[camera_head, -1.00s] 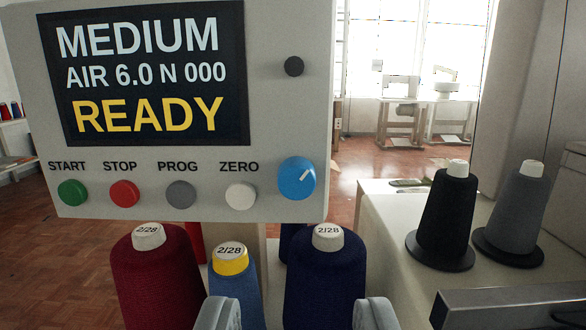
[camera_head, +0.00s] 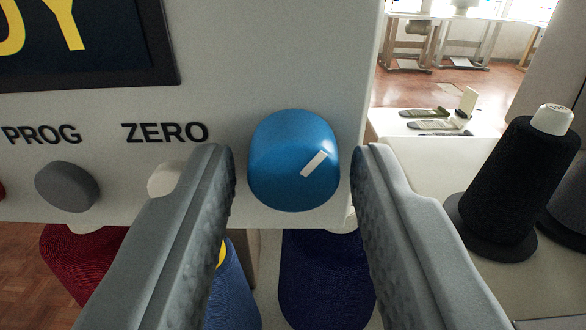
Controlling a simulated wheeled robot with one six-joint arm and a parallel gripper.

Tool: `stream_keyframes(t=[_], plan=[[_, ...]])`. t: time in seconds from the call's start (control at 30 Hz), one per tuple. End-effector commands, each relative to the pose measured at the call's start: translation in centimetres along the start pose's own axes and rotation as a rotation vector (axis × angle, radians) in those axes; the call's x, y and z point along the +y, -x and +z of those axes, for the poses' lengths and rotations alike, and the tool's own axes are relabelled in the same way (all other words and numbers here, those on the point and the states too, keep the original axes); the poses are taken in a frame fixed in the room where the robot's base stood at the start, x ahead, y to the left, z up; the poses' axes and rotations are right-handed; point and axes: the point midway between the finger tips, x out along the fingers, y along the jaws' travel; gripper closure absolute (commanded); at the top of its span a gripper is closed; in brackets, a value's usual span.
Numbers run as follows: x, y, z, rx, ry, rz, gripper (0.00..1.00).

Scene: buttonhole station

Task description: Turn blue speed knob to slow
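The blue speed knob (camera_head: 280,168) sits at the lower right of the grey control panel (camera_head: 270,55). Its white pointer mark points up and to the right. My gripper (camera_head: 293,165) is open, with one grey finger on each side of the knob in the picture. A gap shows between the knob and each finger, wider on the left finger's upper part than I can measure. I cannot tell how deep the fingertips reach around it. Only the end of the display's yellow text shows; the speed word is out of view.
The white ZERO button (camera_head: 166,178) is partly hidden by the left finger. The grey PROG button (camera_head: 67,187) is further left. Red (camera_head: 80,255), blue (camera_head: 236,290) and navy (camera_head: 325,280) thread cones stand below the panel. A black cone (camera_head: 517,180) stands on the right.

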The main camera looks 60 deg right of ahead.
Motion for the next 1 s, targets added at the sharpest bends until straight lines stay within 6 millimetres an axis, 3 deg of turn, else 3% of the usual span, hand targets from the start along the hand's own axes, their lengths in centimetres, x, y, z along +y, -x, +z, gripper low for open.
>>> stream_keyframes(t=[0.13,0.3,0.67,1.0], plan=[[0.00,0.02,-0.01,0.000,0.000,0.000,0.67],[0.00,0.04,-0.01,0.000,0.000,0.000,0.96],[0.01,0.05,-0.01,0.000,0.055,0.000,0.96],[0.04,0.06,-0.01,0.000,0.297,0.000,0.97]])
